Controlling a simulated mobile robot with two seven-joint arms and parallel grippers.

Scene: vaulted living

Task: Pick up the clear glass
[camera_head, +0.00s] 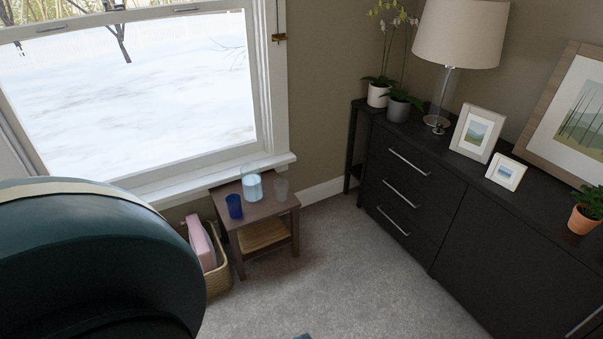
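A clear glass (281,190), greyish and see-through, stands upright at the right back of a small brown side table (272,211) below the window. Left of it on the same table stands a light blue and white container (252,190) with a see-through upper part. A dark blue cup (234,206) stands at the table's left. Neither of my grippers shows in the head view. A large dark green rounded part of my own arm fills the lower left and hides what lies behind it.
A wicker basket (217,277) with a pink item (202,245) stands left of the table. A long dark cabinet (408,205) with picture frames, a lamp (458,35) and plants runs along the right wall. Grey carpet (335,260) between is mostly clear; a small bluish piece shows at the bottom edge.

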